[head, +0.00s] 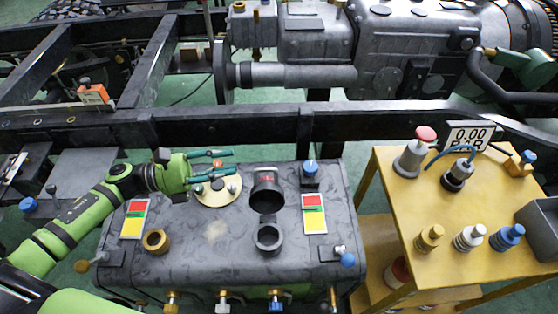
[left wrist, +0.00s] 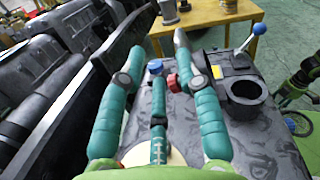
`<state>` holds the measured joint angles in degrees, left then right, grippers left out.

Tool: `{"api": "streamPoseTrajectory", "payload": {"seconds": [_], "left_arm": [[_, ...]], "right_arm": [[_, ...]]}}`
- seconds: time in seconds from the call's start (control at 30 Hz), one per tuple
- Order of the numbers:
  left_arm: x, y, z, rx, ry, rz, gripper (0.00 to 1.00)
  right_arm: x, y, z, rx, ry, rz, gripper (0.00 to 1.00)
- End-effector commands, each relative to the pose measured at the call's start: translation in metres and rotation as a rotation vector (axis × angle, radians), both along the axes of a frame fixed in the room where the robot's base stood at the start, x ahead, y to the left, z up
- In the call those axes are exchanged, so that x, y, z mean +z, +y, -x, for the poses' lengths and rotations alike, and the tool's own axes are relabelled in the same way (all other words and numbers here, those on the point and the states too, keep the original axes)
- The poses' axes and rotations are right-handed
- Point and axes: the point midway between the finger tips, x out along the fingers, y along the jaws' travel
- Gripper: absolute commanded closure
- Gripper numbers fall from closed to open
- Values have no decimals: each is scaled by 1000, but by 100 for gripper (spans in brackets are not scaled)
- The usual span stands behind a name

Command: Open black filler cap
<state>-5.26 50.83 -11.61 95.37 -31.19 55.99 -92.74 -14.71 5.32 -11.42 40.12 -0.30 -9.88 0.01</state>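The grey tank (head: 215,255) carries a black filler cap (head: 267,193), a dark upright cylinder with red marking on top. Just in front of it stands a dark ring-shaped neck (head: 268,238) with an open mouth, also seen in the left wrist view (left wrist: 243,90). My left gripper (head: 232,163) is left of the cap, above a cream disc, with its teal fingers apart and nothing between them. In the left wrist view my left gripper (left wrist: 150,65) also shows spread fingers; the right finger hides part of the tank top, and I cannot make out the cap. My right gripper is out of view.
A blue knob (head: 310,170) stands behind right on the tank, a brass ring (head: 156,241) at front left, a blue-tipped lever (head: 346,259) at front right. A dark chassis rail (head: 330,124) runs behind. A yellow table (head: 392,190) with several fittings stands right.

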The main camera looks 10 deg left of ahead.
Motion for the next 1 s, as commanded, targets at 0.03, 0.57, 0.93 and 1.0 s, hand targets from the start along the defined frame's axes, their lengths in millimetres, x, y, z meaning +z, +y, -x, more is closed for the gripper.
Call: {"api": "streamPoseTrajectory", "payload": {"seconds": [0.03, 0.57, 0.93, 1.0], "left_arm": [[-4, 3, 7, -49, -46, -39, 66], [1, -53, 2, -131, -123, -83, 66], [-2, -104, -12, -129, -119, -83, 66], [-2, -107, -13, -129, -118, -84, 66]], "right_arm": [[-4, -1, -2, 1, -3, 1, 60], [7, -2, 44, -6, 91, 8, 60], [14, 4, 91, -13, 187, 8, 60], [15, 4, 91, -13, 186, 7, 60]]}}
